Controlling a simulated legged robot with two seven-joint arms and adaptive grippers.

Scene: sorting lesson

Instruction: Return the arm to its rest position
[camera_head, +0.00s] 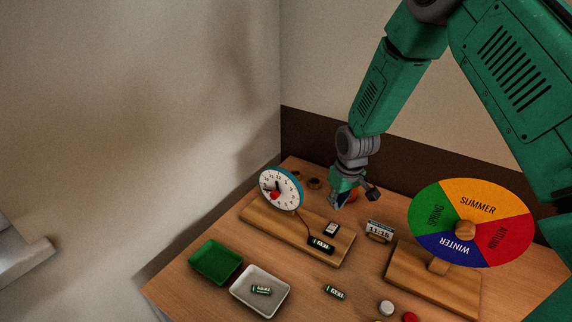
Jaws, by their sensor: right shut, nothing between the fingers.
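My right arm, green with grey joints, comes in from the upper right and reaches down over the back of the table. My right gripper (349,198) is shut and empty. My left gripper does not show.
The clock and wheel stand on wooden bases. White and red buttons (386,307) sit near the front.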

